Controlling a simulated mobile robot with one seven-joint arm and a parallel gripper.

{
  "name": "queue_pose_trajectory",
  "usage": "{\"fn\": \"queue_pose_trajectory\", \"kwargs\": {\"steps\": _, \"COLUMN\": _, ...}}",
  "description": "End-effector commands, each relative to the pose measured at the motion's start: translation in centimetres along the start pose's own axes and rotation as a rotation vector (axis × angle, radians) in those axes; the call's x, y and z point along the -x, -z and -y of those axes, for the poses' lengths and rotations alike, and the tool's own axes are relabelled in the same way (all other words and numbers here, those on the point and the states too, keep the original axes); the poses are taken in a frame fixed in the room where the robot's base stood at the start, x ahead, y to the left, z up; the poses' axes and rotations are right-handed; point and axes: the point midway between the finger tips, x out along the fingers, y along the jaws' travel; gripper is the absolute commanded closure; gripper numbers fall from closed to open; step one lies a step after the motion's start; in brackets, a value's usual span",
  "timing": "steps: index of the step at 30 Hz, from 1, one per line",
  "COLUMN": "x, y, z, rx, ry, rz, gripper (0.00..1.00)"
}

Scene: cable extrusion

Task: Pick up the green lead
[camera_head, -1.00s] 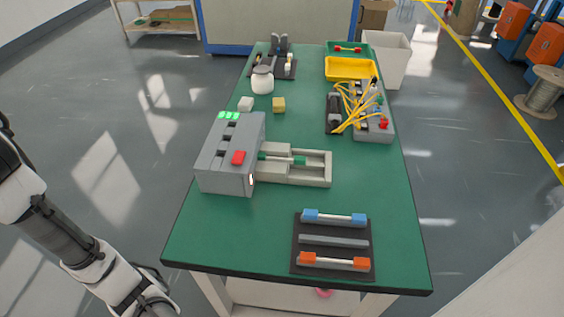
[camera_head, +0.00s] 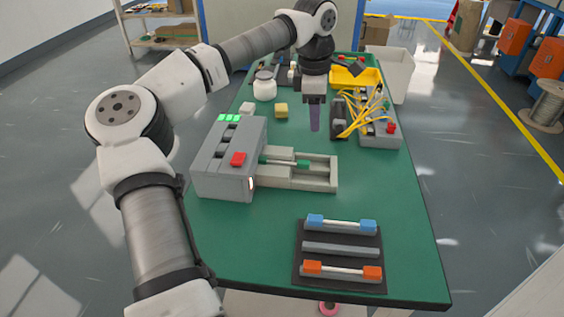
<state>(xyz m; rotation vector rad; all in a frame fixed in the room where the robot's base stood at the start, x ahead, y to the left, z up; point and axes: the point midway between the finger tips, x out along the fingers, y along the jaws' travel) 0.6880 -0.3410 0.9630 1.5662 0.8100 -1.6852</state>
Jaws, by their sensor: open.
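The green lead (camera_head: 284,162) lies in the grey channel (camera_head: 325,172) that sticks out from the right side of the grey machine (camera_head: 228,160). It has green ends and a pale middle. My gripper (camera_head: 315,128) is open and points down over the table, behind and slightly to the right of the lead in the picture. It is apart from the lead, and nothing shows between the fingers.
A dark rack (camera_head: 340,261) at the front holds a blue-ended lead (camera_head: 342,224) and an orange-ended lead (camera_head: 342,270). Yellow cables (camera_head: 352,112) tangle over a grey block to the right of my gripper.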

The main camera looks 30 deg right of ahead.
Motion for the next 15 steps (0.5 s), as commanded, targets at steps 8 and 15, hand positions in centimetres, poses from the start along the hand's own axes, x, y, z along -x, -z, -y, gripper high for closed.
{"fn": "queue_pose_trajectory", "kwargs": {"steps": 8, "x": -2.8, "y": 2.0, "z": -0.2, "rx": 0.011, "ry": 0.014, "rz": -0.084, "gripper": 0.56}}
{"fn": "queue_pose_trajectory", "kwargs": {"steps": 15, "x": -7.3, "y": 2.3, "z": -0.2, "rx": 0.011, "ry": 0.013, "rz": -0.080, "gripper": 0.56}}
